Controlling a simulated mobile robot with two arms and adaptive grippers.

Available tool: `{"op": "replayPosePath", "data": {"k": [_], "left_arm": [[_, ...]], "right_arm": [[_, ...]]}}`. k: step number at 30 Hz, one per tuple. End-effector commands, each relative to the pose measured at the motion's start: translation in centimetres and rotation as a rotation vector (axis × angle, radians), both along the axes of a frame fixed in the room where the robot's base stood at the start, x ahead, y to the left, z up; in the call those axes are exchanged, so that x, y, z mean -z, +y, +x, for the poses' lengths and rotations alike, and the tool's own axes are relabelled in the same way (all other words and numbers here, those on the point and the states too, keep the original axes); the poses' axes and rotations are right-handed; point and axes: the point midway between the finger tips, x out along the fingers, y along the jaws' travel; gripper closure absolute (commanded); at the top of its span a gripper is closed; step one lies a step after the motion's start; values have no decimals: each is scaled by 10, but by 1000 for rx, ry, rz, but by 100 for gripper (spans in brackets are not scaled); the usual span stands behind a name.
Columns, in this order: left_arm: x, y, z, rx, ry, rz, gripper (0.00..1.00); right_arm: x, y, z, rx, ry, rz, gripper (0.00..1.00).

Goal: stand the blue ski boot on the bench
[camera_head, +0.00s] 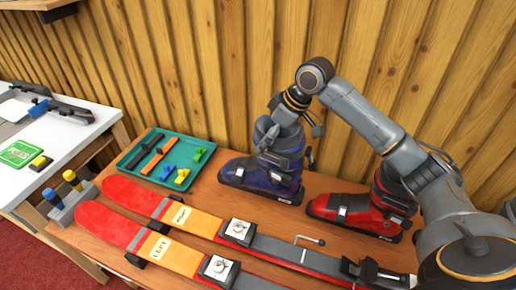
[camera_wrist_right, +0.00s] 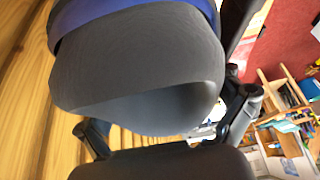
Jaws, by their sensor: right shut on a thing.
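The blue ski boot (camera_head: 262,177) is upright at the back of the wooden bench, toe to the left, between the teal tray and the red boot. My right gripper (camera_head: 284,128) comes down from above and is shut on its dark grey upper cuff. In the right wrist view the cuff of the blue boot (camera_wrist_right: 140,70) fills the middle, with the fingers on either side. The boot's sole is at or very near the bench top; I cannot tell whether it bears on it. My left gripper is not in view.
The red ski boot (camera_head: 352,212) stands just right of the blue one, under my right arm. Two red and orange skis (camera_head: 122,230) lie along the front. The teal tray (camera_head: 128,164) holds small coloured parts. A white table (camera_head: 62,140) stands at the left. A plank wall is close behind.

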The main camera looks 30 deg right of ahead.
Motion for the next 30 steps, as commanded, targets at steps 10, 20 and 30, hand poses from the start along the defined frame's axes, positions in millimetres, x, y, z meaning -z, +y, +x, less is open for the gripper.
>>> {"op": "replayPosePath", "data": {"k": [10,20,30], "left_arm": [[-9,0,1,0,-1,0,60],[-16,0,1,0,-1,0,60],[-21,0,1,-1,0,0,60]], "right_arm": [[45,-1,45,2,-5,2,70],[69,-2,56,0,-2,1,70],[90,-2,57,0,-7,1,70]]}}
